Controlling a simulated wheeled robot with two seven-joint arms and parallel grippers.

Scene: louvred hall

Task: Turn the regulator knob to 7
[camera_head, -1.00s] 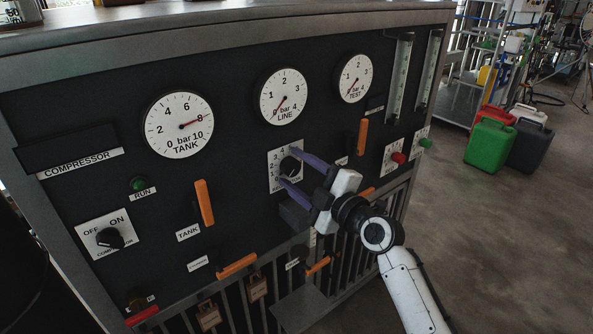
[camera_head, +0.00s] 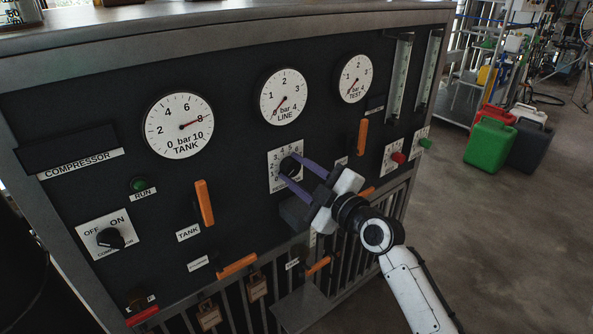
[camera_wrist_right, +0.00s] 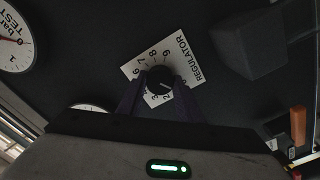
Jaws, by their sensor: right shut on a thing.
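The regulator knob (camera_head: 289,166) is a small black knob on a white numbered plate (camera_head: 275,156), below the LINE gauge. In the right wrist view the black knob (camera_wrist_right: 160,80) sits in the middle of the plate marked REGULATOR (camera_wrist_right: 186,55). My right gripper (camera_head: 290,168) has its two purple fingers on either side of the knob and is shut on it. The fingers and hand hide part of the plate and its numbers. I cannot tell for sure which number the knob points to. My left gripper is not in view.
The TANK gauge (camera_head: 179,125), LINE gauge (camera_head: 284,96) and TEST gauge (camera_head: 354,79) sit above. Orange handles (camera_head: 204,203), a compressor switch (camera_head: 110,238) and a red knob (camera_head: 398,158) are around on the panel. Jerrycans (camera_head: 490,145) stand on the floor at right.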

